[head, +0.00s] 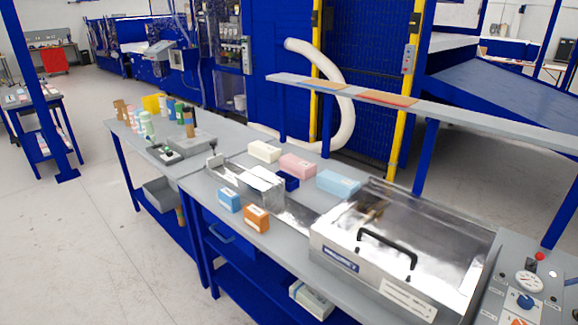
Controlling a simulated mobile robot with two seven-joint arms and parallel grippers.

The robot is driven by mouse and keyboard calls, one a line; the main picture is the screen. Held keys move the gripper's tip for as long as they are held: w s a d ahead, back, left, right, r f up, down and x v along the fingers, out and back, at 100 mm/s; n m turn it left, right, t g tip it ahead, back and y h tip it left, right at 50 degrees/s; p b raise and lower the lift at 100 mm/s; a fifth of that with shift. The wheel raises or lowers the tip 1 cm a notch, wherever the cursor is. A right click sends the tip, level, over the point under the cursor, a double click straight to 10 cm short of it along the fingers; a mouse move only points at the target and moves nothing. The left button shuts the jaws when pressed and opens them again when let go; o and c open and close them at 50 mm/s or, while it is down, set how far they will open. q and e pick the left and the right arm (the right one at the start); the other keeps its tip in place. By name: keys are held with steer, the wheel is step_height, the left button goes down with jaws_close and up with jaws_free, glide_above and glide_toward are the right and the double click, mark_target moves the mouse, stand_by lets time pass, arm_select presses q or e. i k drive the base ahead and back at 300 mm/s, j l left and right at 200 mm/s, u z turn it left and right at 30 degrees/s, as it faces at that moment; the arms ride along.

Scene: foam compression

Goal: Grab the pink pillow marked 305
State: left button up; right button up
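A pink block-shaped pillow (297,166) lies on the grey workbench, behind the metal fixture. It sits between a cream block (264,151) on its left and a light blue block (338,184) on its right. A dark blue block (287,181) lies just in front of it. Any number on the pink pillow is too small to read. Neither of my grippers shows in the head view.
A steel box with a black handle (388,248) stands on the right of the bench (290,232). A blue block (229,199) and an orange block (256,218) lie near the front edge. A raised grey shelf (450,116) runs behind. Bottles stand at the far left end.

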mark_target(302, 169)
steer(key=i+j, duration=0.15)
steer(key=j, duration=0.25)
steer(key=i+j, duration=0.2)
steer(key=j, duration=0.25)
steer(key=i+j+u, duration=0.1)
steer(key=j, duration=0.3)
steer(key=i+j, duration=0.25)
steer(key=j, duration=0.15)
steer(key=i+j, duration=0.2)
steer(key=j, duration=0.25)
steer(key=u, duration=0.05)
